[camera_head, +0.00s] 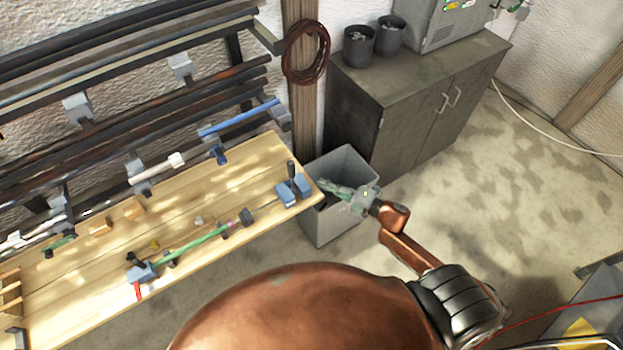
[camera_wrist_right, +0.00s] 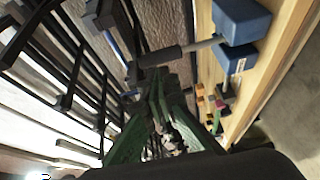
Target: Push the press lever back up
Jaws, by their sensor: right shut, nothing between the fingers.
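The press (camera_head: 287,192), a pair of blue blocks, sits at the right end of the wooden bench. Its lever (camera_head: 291,169) has a black grip and rises above the blocks. In the right wrist view, the blue blocks (camera_wrist_right: 240,20) are at the top right, and the lever's black grip (camera_wrist_right: 160,57) extends left from a metal rod. My right gripper (camera_head: 326,186), with green fingers, is shut and empty just right of the bench end. In the wrist view its fingertips (camera_wrist_right: 158,76) appear close to the grip; I cannot tell whether they touch. My left gripper is out of view.
A grey bin (camera_head: 347,167) stands below my right gripper. A green lath (camera_head: 203,242) lies along the bench (camera_head: 100,262) among clamps and small blocks. A rack of bars (camera_head: 130,52) is behind it.

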